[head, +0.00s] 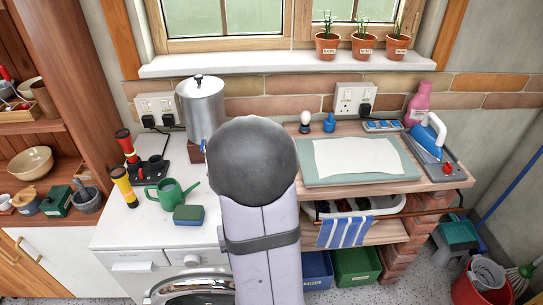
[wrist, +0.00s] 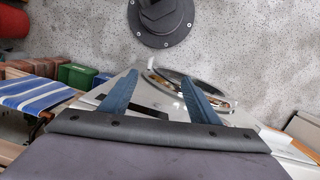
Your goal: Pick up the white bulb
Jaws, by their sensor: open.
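The white bulb (head: 305,116) has a dark base and stands upright at the back left of the wooden shelf top, near the brick wall. It is to the right of my arm in the head view and is not visible in the wrist view. My gripper (wrist: 160,77) shows in the wrist view with its two blue fingers apart and nothing between them. It points down past the washing machine front toward the floor. In the head view my gripper is hidden behind my arm.
A mat with a white cloth (head: 355,158) lies in front. A metal urn (head: 201,105) stands left, and an iron (head: 431,135) and pink bottle (head: 417,106) right. A socket (head: 352,97) is on the wall behind.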

